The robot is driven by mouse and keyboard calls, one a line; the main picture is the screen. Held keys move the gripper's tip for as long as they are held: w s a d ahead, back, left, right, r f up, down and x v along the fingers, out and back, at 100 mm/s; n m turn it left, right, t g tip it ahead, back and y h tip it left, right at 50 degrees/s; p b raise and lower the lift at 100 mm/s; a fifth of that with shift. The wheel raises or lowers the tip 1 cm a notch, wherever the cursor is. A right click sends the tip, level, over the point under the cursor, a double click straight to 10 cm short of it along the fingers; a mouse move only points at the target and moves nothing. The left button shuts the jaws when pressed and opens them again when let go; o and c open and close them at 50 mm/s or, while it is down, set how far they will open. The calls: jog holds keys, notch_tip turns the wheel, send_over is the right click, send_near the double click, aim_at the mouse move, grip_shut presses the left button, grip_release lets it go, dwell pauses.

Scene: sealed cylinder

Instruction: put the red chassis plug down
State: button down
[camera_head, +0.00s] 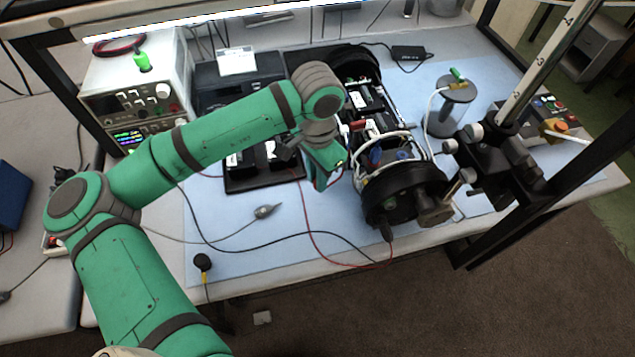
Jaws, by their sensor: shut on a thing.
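My gripper (338,176) hangs at the end of my green arm, just left of the opened cylinder chassis (405,185). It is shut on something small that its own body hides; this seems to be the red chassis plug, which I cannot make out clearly. A thin red lead (312,233) runs up from the front of the bench toward the gripper. The chassis lies lengthwise with its inner boards, white wires and a red part (357,125) exposed. A black plug (386,233) is at its near end cap.
A bench power supply (137,92) stands at the back left. A dark tray (245,180) lies left of the gripper. A clear cylinder (450,108) and a clamp stand (495,160) are at right. The blue mat (235,240) has free room at front left, crossed by cables.

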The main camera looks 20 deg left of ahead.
jog(key=shift+f, duration=1.35)
jog(key=shift+f, duration=0.3)
jog(key=shift+f, duration=0.1)
jog(key=c, duration=1.7)
grip_release()
jog(key=shift+d, duration=0.1)
jog(key=shift+o, duration=0.2)
jog(key=shift+s, duration=0.1)
notch_tip(320, 180, up, 13)
jog(key=shift+f, duration=0.1)
